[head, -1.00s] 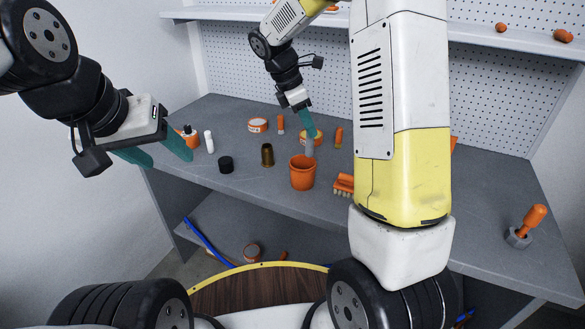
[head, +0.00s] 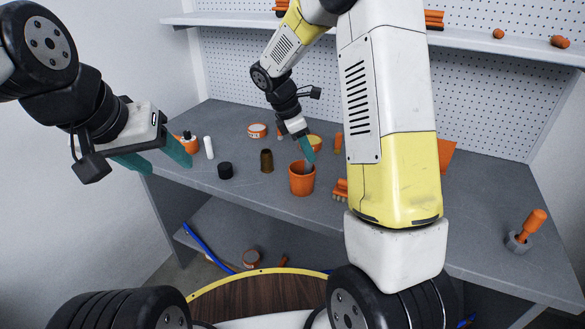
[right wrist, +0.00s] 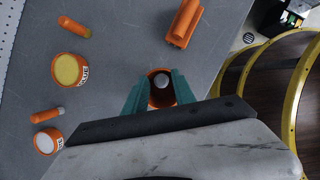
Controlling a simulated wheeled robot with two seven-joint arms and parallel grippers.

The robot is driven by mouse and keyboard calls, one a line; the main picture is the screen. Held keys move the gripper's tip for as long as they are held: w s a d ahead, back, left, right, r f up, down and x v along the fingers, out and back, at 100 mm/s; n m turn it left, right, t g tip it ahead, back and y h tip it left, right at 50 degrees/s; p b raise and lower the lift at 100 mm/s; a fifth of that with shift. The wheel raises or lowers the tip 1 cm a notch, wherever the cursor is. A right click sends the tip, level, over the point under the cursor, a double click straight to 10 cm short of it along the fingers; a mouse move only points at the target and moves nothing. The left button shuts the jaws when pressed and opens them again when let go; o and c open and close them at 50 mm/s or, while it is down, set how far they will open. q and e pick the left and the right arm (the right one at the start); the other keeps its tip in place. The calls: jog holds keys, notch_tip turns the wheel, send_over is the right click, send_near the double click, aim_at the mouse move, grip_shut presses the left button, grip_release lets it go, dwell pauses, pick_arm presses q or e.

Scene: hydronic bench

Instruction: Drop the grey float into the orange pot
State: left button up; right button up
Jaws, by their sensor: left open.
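The orange pot (head: 301,182) stands upright on the bench near its front edge. The grey float (right wrist: 161,82) shows as a small round grey shape inside the pot mouth in the right wrist view, and only a bit of it shows at the rim in the head view. My right gripper (head: 309,160) points down at the pot mouth. Its fingers stand apart on either side of the float, with dark pot interior visible around it.
A dark brass cylinder (head: 266,161) and a black cap (head: 225,171) stand left of the pot. An orange brush (head: 340,190) lies close to its right. Labelled orange tins (head: 258,131) stand behind.

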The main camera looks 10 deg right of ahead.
jog(key=shift+o, duration=0.9)
jog(key=v, duration=0.7)
jog(key=s+r+m+t+y, duration=0.3)
jog(key=s+m, duration=0.6)
jog(key=s, duration=0.3)
jog(key=s+d+r+m+t+y, duration=0.1)
jog(key=s+r+m+t+y, duration=0.2)
jog(key=s+r+m, duration=0.3)
jog(key=s+m, duration=0.3)
jog(key=s, duration=0.3)
jog(key=shift+r+y, duration=0.3)
